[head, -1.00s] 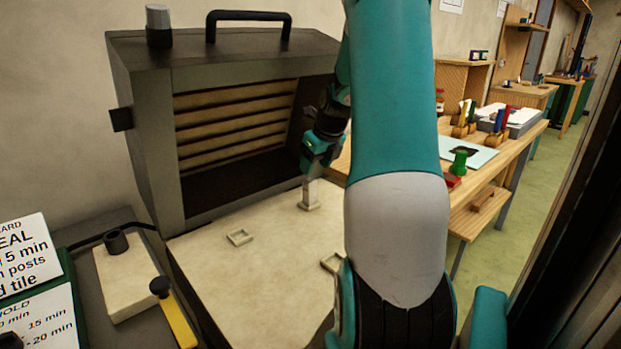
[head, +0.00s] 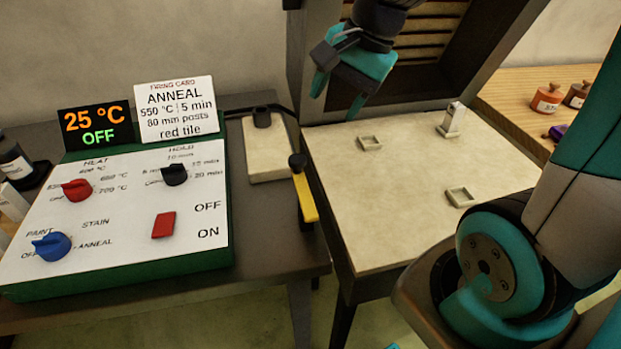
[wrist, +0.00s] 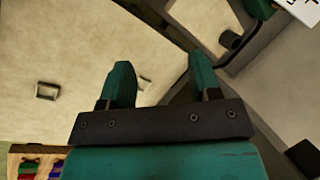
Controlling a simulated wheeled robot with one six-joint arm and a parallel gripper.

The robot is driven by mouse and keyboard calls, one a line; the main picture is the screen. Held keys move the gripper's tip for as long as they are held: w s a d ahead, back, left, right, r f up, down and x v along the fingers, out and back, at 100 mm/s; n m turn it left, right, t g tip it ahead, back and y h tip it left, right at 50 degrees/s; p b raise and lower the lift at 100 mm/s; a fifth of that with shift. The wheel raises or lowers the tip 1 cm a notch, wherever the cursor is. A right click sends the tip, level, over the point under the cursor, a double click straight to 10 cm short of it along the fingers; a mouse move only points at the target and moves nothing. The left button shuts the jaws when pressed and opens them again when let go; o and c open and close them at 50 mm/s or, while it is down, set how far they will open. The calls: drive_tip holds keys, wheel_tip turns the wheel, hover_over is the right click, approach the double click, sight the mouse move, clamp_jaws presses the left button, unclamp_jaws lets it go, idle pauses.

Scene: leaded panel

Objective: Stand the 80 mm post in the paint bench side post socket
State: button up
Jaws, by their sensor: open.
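A pale post (head: 453,118) stands upright at the back right of the cream board (head: 340,200), on the side nearest the wooden bench with paint jars. A low rim shows around its foot, so it appears seated in a socket. Two empty square sockets show on the board: one at the back left (head: 369,143), one at the front right (head: 460,197). My gripper (head: 333,95) is open and empty above the board's back left, apart from the post. In the wrist view its open fingers (wrist: 162,80) have nothing held between them; a socket (wrist: 47,91) shows to their left.
A dark kiln (head: 310,60) rises behind the board. Paint jars (head: 547,98) stand on the right bench.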

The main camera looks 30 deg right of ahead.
drive_tip(key=s+a+n+g+y, duration=0.1)
drive_tip(key=s+a+n+g, duration=0.1)
drive_tip(key=s+a+n, duration=1.1)
drive_tip(key=s+n, duration=0.1)
drive_tip(key=n, duration=0.4)
drive_tip(key=shift+a+n+g, duration=0.3)
drive_tip(key=shift+g, duration=0.1)
drive_tip(key=shift+s, duration=0.1)
wheel_tip(320, 180, up, 3)
drive_tip(key=p, duration=0.3)
drive_tip(key=shift+r, duration=0.1)
